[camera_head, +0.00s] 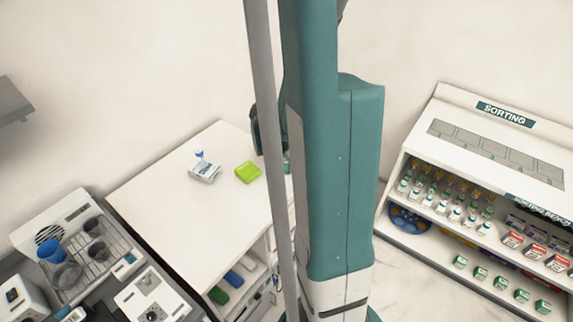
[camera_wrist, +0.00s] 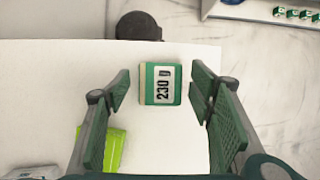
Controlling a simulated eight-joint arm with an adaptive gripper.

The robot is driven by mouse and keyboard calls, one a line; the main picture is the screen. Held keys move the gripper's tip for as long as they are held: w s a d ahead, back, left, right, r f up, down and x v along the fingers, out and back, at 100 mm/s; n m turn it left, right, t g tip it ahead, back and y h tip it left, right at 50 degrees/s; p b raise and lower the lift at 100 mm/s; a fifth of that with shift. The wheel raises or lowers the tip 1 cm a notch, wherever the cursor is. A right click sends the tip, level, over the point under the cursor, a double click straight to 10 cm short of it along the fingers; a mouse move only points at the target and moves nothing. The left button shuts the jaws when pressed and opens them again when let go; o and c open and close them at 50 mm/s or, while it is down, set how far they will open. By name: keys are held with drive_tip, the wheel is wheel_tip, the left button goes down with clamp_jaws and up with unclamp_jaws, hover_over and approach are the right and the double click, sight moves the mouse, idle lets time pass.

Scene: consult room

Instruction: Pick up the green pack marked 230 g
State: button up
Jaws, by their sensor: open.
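The green pack marked 230 g (camera_wrist: 161,84) lies on the white table top, with its white label facing up in the wrist view. My gripper (camera_wrist: 160,92) is open, with one finger to the left of the pack and one to the right. The pack shows between the fingertips, with a gap on each side, and neither finger visibly touches it. In the head view my arm hides most of the pack; a small green bit (camera_head: 287,167) shows beside the arm.
A lime-green block (camera_head: 248,172) and a white-and-blue item (camera_head: 205,170) lie on the white table (camera_head: 165,205). In the wrist view the lime block (camera_wrist: 115,150) is partly behind my left finger. A sorting shelf (camera_head: 490,140) with bottles and boxes stands at the right.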

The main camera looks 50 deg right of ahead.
drive_tip(key=shift+d+f, duration=0.1)
drive_tip(key=shift+f, duration=0.15)
idle(0.4)
drive_tip(key=c, duration=1.1)
